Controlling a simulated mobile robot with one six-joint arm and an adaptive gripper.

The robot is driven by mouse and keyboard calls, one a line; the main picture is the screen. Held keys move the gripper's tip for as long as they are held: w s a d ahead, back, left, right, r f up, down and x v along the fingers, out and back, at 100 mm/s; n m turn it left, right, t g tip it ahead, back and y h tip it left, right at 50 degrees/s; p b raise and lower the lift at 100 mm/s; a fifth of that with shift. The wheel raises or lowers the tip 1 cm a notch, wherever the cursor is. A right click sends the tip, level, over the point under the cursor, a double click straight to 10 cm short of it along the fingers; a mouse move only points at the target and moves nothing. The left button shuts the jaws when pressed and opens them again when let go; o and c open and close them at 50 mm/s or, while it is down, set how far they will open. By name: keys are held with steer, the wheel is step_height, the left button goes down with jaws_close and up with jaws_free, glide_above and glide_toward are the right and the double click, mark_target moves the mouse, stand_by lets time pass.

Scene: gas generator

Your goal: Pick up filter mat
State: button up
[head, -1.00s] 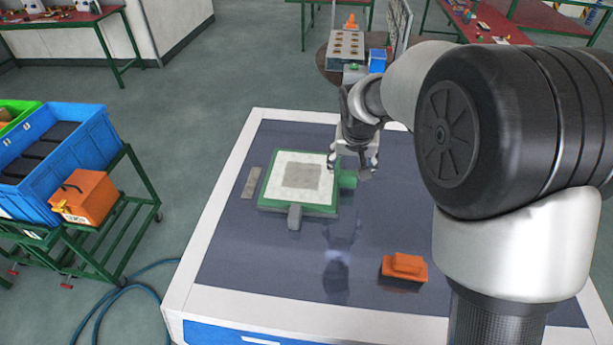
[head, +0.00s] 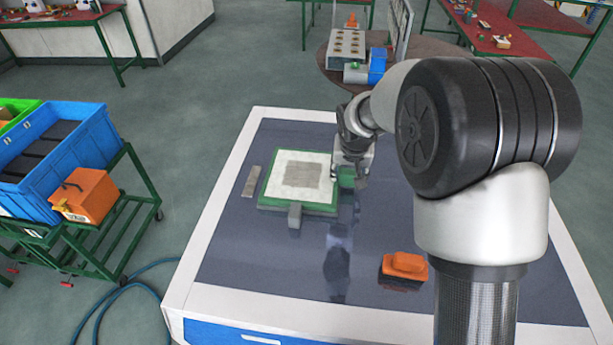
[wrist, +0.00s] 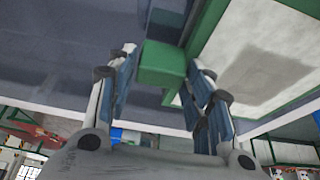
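The filter mat (head: 278,179) seems to be the flat white square with a grey centre, lying in a green frame (head: 300,209) on the dark table top. Part of it also shows in the wrist view (wrist: 235,60). A green block (head: 347,178) juts from the frame's right side. My gripper (head: 350,178) is at that block, and its fingers partly hide it. In the wrist view my gripper (wrist: 162,72) is open, with the green block (wrist: 163,63) between its fingertips. I see gaps beside the fingers; contact cannot be told.
A grey block (head: 296,215) sits at the frame's front edge and a flat grey strip (head: 251,181) lies left of it. An orange part (head: 404,268) lies at the table's front right. A cart with a blue crate (head: 85,140) stands left.

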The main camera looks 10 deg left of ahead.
steer(key=c, duration=0.8)
steer(key=shift+r, duration=0.1)
